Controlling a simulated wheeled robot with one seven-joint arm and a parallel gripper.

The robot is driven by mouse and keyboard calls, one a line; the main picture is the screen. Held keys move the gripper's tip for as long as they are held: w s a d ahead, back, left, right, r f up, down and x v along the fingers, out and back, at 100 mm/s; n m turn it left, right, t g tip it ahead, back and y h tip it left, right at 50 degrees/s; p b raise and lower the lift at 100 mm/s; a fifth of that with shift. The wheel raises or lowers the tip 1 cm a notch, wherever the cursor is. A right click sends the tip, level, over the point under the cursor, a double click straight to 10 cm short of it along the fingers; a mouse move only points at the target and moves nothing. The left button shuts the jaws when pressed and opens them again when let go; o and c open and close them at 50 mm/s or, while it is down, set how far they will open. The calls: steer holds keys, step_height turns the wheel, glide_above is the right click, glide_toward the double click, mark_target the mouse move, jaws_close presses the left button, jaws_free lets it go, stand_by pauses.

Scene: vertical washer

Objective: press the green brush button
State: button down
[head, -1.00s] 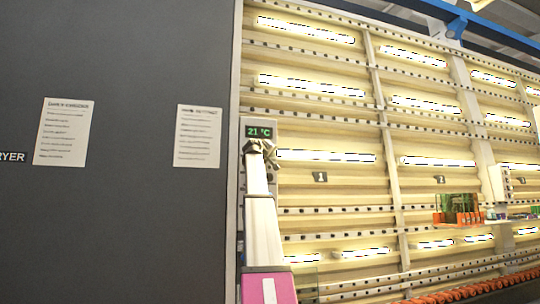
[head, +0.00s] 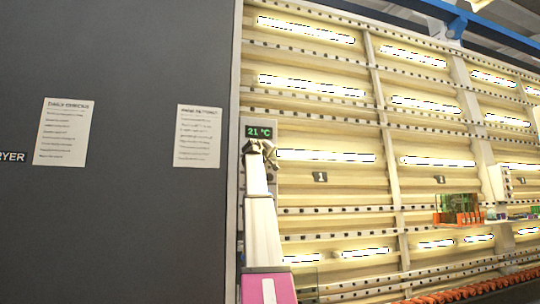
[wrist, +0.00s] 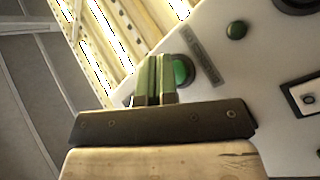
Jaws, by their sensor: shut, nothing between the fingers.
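My gripper (wrist: 156,78) is shut and empty, its fingers held together in the wrist view. A round green button (wrist: 182,70) on a pale control panel (wrist: 262,75) shows just right of the fingers, partly hidden behind them. Whether the fingertips touch the panel or button I cannot tell. In the head view my gripper (head: 259,147) is in front of the narrow panel, just below the green 21 °C display (head: 259,131), and hides the controls there.
The panel also carries a smaller dark green button (wrist: 236,30), a black knob (wrist: 297,4) and a framed switch (wrist: 307,98). A dark wall (head: 120,220) with two paper sheets stands left. Lit racks (head: 320,100) fill the right, with an orange-and-green box (head: 458,210).

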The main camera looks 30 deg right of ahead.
steer(key=shift+w+d, duration=0.1)
steer(key=shift+w, duration=0.3)
stand_by(0.6)
steer(key=shift+s, duration=0.1)
steer(key=shift+s+a, duration=0.2)
steer(key=shift+s, duration=0.5)
steer(key=shift+s, duration=0.15)
steer(key=s, duration=0.2)
steer(key=s+a, duration=0.1)
steer(key=s, duration=0.1)
steer(key=shift+s+a, duration=0.1)
steer(key=shift+s, duration=0.2)
stand_by(0.9)
